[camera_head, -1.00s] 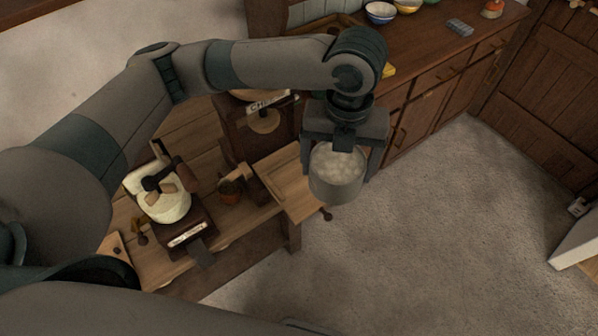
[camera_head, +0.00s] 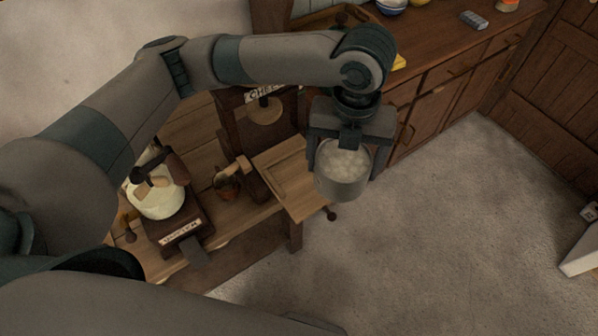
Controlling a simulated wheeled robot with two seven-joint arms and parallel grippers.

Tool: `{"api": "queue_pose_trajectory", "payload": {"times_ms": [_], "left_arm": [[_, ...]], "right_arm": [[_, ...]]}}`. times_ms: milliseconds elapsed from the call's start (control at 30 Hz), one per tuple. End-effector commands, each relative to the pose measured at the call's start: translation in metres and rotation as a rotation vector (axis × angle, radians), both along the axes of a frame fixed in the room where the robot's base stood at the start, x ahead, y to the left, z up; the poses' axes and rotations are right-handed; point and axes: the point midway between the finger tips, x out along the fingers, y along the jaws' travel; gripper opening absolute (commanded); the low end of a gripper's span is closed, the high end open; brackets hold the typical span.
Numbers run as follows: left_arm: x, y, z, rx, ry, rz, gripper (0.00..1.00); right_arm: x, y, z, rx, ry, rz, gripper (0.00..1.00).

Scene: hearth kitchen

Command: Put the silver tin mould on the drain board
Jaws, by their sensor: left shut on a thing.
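The silver tin mould (camera_head: 342,187) is a round metal cup filled with white lumpy curds. My left gripper (camera_head: 342,158) points down and is shut on it, with the fingers at its rim and sides. The mould is upright and appears held in the air, just right of the drain board in the picture. The drain board (camera_head: 287,181) is a pale wooden board with a groove, at the right end of the wooden bench. The mould and gripper cover part of the view beyond its right edge. My right gripper is not in view.
A pot of pale curds (camera_head: 160,199) with utensils, a labelled dark wooden block (camera_head: 178,228) and a small brown pot (camera_head: 227,184) stand on the bench, left of the board. A wooden press (camera_head: 266,118) stands behind.

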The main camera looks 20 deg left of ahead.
Motion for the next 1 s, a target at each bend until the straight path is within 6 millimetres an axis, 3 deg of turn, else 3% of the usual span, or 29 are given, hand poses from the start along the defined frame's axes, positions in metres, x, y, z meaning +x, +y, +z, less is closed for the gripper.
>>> {"api": "queue_pose_trajectory", "payload": {"times_ms": [267,733,1000], "left_arm": [[0.008,0.016,-0.008,0.0,0.001,0.005,0.4],[0.042,0.086,-0.054,0.002,0.002,0.006,0.4],[0.053,0.104,-0.069,-0.001,-0.001,0.0,0.4]], "right_arm": [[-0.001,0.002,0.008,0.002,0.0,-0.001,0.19],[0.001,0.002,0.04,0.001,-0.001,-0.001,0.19],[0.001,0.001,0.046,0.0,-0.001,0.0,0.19]]}}
